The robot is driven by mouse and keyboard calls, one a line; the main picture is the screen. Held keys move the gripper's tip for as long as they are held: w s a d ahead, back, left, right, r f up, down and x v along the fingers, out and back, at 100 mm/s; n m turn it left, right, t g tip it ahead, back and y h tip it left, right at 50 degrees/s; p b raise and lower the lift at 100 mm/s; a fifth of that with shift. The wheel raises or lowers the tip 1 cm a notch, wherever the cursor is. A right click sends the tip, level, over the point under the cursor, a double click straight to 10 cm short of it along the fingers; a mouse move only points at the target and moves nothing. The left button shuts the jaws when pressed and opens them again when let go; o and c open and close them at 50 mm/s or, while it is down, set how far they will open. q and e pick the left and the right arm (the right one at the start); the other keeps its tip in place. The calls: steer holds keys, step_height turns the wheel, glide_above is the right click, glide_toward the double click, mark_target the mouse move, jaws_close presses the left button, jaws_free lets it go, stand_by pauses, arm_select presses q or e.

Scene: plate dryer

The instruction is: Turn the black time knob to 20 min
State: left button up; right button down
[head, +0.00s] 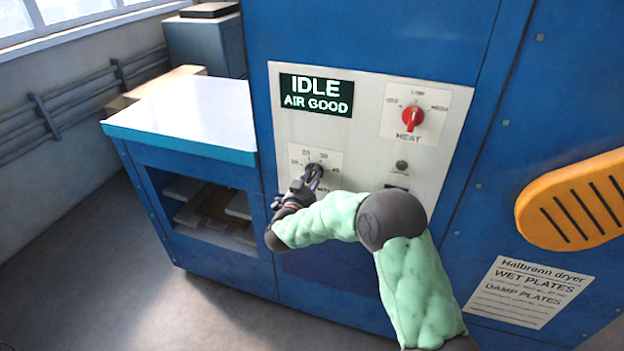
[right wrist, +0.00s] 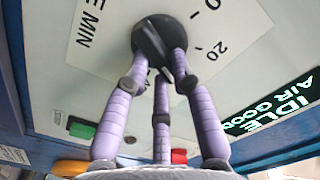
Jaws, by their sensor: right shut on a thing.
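The black time knob (head: 314,172) sits on a white dial plate with minute marks, below the display on the machine's panel. In the right wrist view the knob (right wrist: 152,36) is large at the top, with the 20 mark to its lower right. My right gripper (head: 308,182) has purple fingers shut on the knob; the fingertips (right wrist: 160,75) touch its sides. The fingers and hand hide part of the knob and dial, and I cannot tell clearly which mark its pointer faces. My left gripper is not in view.
The display (head: 316,95) reads IDLE, AIR GOOD. A red heat knob (head: 412,118) is at the panel's upper right, with a small round dark part (head: 402,167) below. A white-topped blue cabinet (head: 190,110) stands left. An orange slotted handle (head: 575,200) is right.

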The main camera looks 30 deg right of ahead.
steer(key=n+p, duration=0.3)
steer(key=p, duration=0.1)
steer(key=n+p, duration=0.2)
steer(key=shift+w+a+r+n, duration=0.15)
steer(key=shift+r+n, duration=0.15)
steer(key=shift+r, duration=0.1)
steer(key=shift+w+a+f+n+p, duration=0.1)
steer(key=shift+n+p, duration=0.8)
steer(key=shift+n, duration=0.15)
steer(key=shift+w+f+n+p, duration=0.1)
steer(key=shift+n+p, duration=0.75)
steer(key=shift+n, duration=0.2)
steer(key=c, duration=1)
jaws_free()
steer(key=shift+c, duration=0.2)
steer(key=shift+s, duration=0.1)
steer(key=v, duration=1.2)
